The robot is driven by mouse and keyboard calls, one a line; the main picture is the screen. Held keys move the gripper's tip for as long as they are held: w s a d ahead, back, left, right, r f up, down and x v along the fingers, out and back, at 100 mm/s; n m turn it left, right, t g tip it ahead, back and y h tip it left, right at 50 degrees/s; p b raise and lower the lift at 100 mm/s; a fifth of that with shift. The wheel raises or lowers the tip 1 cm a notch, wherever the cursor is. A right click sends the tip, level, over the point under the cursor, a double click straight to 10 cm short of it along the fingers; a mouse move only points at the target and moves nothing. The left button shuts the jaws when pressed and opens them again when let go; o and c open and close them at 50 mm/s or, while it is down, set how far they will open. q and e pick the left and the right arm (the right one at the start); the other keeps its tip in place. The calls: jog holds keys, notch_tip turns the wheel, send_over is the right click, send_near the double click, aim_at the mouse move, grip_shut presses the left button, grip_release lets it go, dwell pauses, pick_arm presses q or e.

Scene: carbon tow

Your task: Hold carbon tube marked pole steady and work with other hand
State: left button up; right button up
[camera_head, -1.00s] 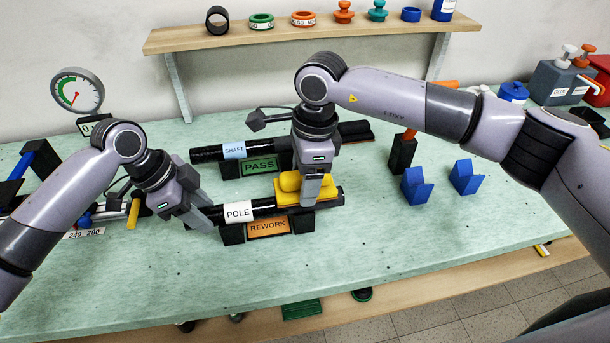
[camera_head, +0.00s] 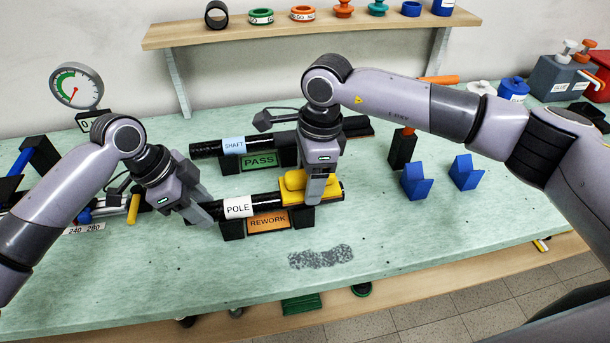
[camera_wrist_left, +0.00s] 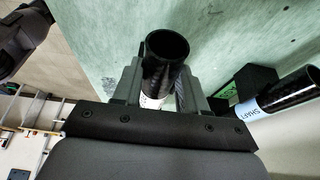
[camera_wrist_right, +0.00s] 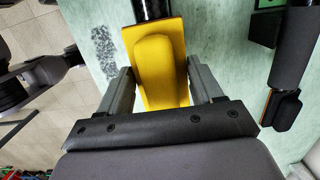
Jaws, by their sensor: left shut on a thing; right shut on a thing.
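The black carbon tube marked POLE (camera_head: 268,203) lies across the cradle labelled REWORK (camera_head: 268,222). My left gripper (camera_head: 207,217) is shut on the tube's left end, and the tube's open end (camera_wrist_left: 166,47) shows between the fingers in the left wrist view. My right gripper (camera_head: 316,198) is shut on a yellow block (camera_head: 296,182) that rests on the tube's right part. In the right wrist view the yellow block (camera_wrist_right: 160,62) sits between the fingers, with the black tube running beyond it.
A tube marked SHAFT (camera_head: 208,149) lies behind on the PASS cradle (camera_head: 261,161). Blue V-blocks (camera_head: 416,182) stand at the right, near a black stand (camera_head: 402,150). A grey speckled patch (camera_head: 321,257) marks the table in front. A shelf (camera_head: 310,31) spans the back wall.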

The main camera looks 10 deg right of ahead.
pick_arm(q)
jog(key=shift+s+f, duration=0.2)
jog(key=shift+f, duration=0.15)
pick_arm(e)
jog(key=shift+d+f, duration=0.2)
jog(key=shift+d, duration=0.75)
jog(key=shift+a+r, duration=0.2)
jog(key=shift+a, duration=1.45)
jog(key=shift+d+f, duration=0.1)
jog(key=shift+d, duration=1.7)
jog(key=shift+a, duration=1.75)
jog(key=shift+r, duration=2.55)
